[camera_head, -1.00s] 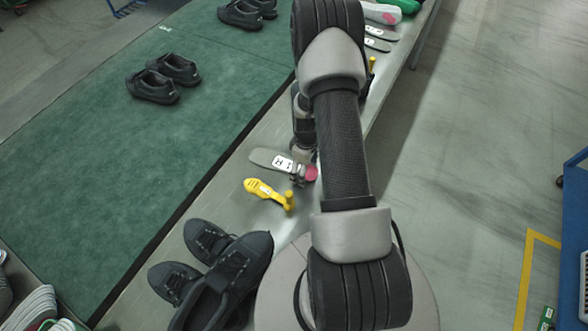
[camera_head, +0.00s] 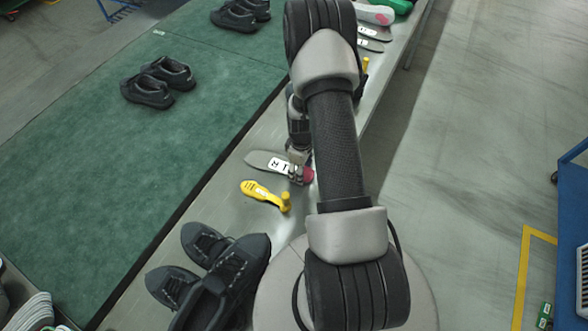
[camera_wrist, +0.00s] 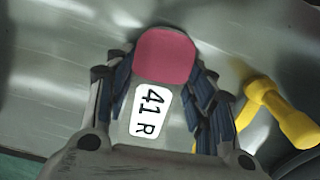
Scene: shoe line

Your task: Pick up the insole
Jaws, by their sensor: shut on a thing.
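The insole (camera_head: 264,160) is grey with a pink heel and a white label. It lies on the metal ledge beside the green belt, partly covered by my gripper in the head view. In the wrist view the insole (camera_wrist: 165,55) shows its pink heel end and the label "41 R" between the fingers. My gripper (camera_wrist: 155,90) is shut on the insole, one finger along each side edge. My gripper (camera_head: 297,175) also shows in the head view, near the pink heel. I cannot tell whether the insole is clear of the ledge.
A yellow tool (camera_head: 263,192) with an upright peg lies just in front of the insole; it also shows at right in the wrist view (camera_wrist: 275,112). Black shoes (camera_head: 225,275) stand nearer on the ledge. More insoles (camera_head: 372,38) lie farther along. Another shoe pair (camera_head: 158,82) stands on the green belt.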

